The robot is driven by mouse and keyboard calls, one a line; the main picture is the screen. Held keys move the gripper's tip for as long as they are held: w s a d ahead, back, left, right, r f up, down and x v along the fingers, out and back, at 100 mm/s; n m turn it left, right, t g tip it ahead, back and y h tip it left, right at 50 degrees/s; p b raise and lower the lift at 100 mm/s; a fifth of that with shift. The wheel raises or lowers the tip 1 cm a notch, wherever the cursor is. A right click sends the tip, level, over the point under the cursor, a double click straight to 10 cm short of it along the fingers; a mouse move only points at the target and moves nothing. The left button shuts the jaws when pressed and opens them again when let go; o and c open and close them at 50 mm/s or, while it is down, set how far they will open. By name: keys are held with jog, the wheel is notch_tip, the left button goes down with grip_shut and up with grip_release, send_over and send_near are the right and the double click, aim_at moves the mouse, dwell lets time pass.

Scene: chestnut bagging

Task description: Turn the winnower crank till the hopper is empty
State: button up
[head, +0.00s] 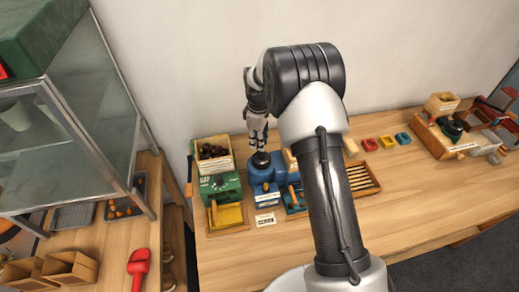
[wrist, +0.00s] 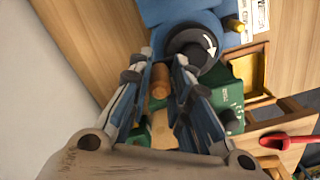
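A green machine (head: 222,186) stands at the left of the table, with a wooden hopper box (head: 228,163) holding dark brown chestnuts (head: 212,151) on top. Beside it is a blue machine (head: 266,178) with a black disc (head: 260,158). In the wrist view the disc (wrist: 193,46) bears a white curved arrow. My gripper (head: 258,145) points down just above the disc. In the wrist view my gripper's fingers (wrist: 165,57) are apart, with a round wooden knob (wrist: 160,80) showing between them. Contact with the knob is not clear. The green machine (wrist: 228,98) is partly hidden by the fingers.
A yellow tray (head: 228,215) lies in front of the green machine. A label card (head: 265,219) and a slotted wooden rack (head: 362,179) are nearby. Small coloured bins (head: 386,142) stand to the right. A glass cabinet (head: 75,120) stands left. The table's front right is clear.

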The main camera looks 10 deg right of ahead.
jog(key=o, duration=0.4)
jog(key=shift+c, duration=0.2)
jog(key=shift+r+p, duration=2.4)
jog(key=shift+r, duration=1.4)
jog(key=shift+c, duration=0.3)
grip_shut()
